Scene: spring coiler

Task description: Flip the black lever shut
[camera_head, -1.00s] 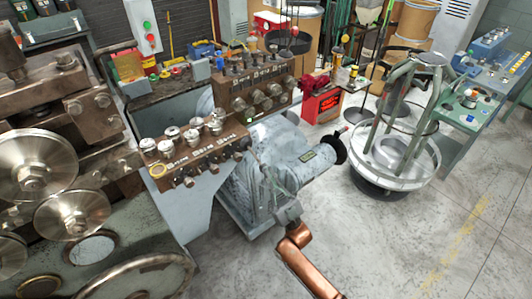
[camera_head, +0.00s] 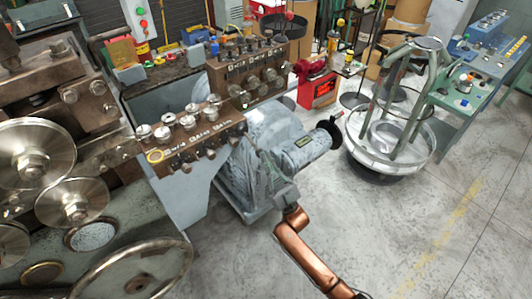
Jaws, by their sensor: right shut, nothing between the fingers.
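My right gripper (camera_head: 264,164) is at the end of the copper-coloured arm in the lower middle. It is shut, thin and grey, and nothing shows between its fingers. It points up and left in front of the grey motor housing (camera_head: 238,172), by the right end of the brown control panel (camera_head: 195,138). Several small black knobs or levers (camera_head: 210,152) line that panel's front edge. I cannot tell which is the black lever, or whether the gripper touches one. My left gripper is not in view.
A black handwheel (camera_head: 329,138) juts out right of the gripper. A large metal handwheel (camera_head: 183,262) and rollers are at left. A wire reel stand (camera_head: 350,158) and a red box (camera_head: 318,90) stand beyond. The grey floor at lower right is clear.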

